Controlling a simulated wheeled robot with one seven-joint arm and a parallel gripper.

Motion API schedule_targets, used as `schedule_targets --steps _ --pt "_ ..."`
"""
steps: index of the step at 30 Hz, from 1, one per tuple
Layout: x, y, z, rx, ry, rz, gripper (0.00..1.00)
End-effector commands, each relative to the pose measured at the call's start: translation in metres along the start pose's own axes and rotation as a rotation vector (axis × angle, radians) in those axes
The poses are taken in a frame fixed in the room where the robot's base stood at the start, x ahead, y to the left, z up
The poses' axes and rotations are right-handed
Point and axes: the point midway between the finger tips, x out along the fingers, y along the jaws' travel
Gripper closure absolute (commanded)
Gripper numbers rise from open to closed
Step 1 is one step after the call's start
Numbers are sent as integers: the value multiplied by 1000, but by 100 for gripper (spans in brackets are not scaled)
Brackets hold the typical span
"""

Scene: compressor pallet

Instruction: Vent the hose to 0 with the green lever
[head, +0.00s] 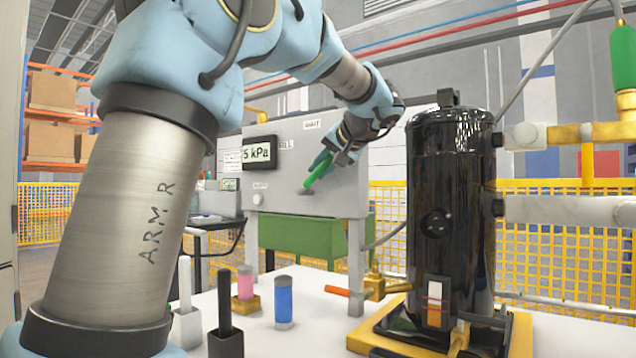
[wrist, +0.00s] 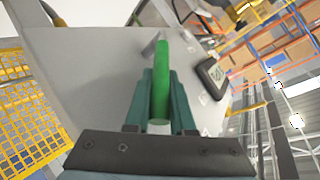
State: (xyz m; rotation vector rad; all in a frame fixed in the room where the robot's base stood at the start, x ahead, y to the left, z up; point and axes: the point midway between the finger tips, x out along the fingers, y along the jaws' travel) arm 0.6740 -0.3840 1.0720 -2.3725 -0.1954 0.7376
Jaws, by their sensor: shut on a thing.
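The green lever (head: 318,168) sticks out from the front of the grey panel box (head: 335,195). My gripper (head: 337,155) is at the lever and shut on it. In the wrist view the green lever (wrist: 161,85) runs between the two teal fingers of my gripper (wrist: 160,100). A label above the lever is too small to read surely. A thin hose (head: 395,232) runs from the box towards the black compressor.
The black compressor (head: 450,210) stands on a yellow pallet (head: 520,335) to the right. An orange-handled brass valve (head: 372,288) sits by its base. Pink (head: 245,282) and blue (head: 284,300) cylinders stand on the white table (head: 310,325). A yellow fence (head: 560,255) is behind.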

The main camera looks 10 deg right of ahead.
Motion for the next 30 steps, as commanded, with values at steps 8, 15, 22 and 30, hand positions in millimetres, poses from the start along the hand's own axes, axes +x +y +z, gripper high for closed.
schedule_targets --steps 8,15,22,30 --pt "-1 3 2 12 19 -25 100" --pt "-1 3 1 13 19 -26 100" --pt "-1 3 1 13 19 -26 65" --pt "-2 3 1 12 19 -26 65"
